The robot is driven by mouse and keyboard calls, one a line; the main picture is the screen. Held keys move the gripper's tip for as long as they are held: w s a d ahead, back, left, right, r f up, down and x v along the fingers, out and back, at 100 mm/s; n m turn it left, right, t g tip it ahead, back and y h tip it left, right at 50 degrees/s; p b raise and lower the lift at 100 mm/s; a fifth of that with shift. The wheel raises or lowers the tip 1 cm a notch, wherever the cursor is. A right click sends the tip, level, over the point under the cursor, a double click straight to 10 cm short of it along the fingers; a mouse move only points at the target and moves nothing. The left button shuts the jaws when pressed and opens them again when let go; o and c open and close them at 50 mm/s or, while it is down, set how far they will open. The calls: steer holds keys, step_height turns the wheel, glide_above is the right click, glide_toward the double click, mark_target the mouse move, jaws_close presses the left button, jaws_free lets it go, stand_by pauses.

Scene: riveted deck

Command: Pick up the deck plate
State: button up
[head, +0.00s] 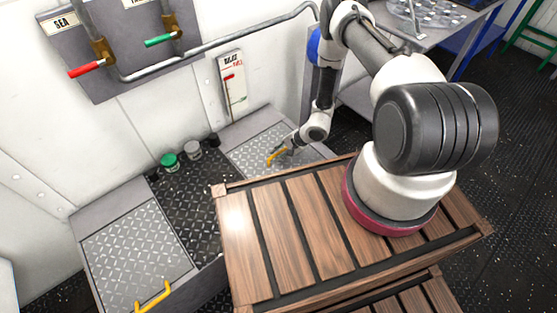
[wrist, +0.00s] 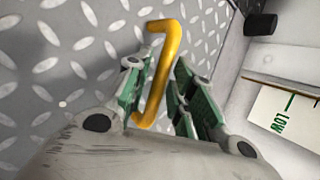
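A grey diamond-tread deck plate (head: 262,143) with a yellow handle (head: 277,154) lies at the back, beside the wall. A second tread plate (head: 137,258) with its own yellow handle (head: 153,297) lies at the front left. My gripper (head: 288,150) is low over the back plate, at its handle. In the wrist view my gripper (wrist: 158,85) has its green-padded fingers apart, one on each side of the yellow handle (wrist: 161,75). A gap shows between the handle and the right finger. The deck plate (wrist: 50,60) lies flat beneath; my gripper hides part of it.
Between the plates is a dark tread strip with a green-capped fitting (head: 169,161) and a grey one (head: 192,150). A gauge board (head: 232,86) and a pipe (head: 210,52) with red and green levers are on the wall. A slatted wooden crate (head: 300,235) fills the foreground.

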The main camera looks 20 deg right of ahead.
steer(key=shift+w+a+f, duration=0.15)
steer(key=shift+a+f, duration=0.05)
steer(key=shift+f, duration=0.2)
steer(key=shift+c, duration=0.4)
jaws_close()
steer(key=shift+r, duration=0.15)
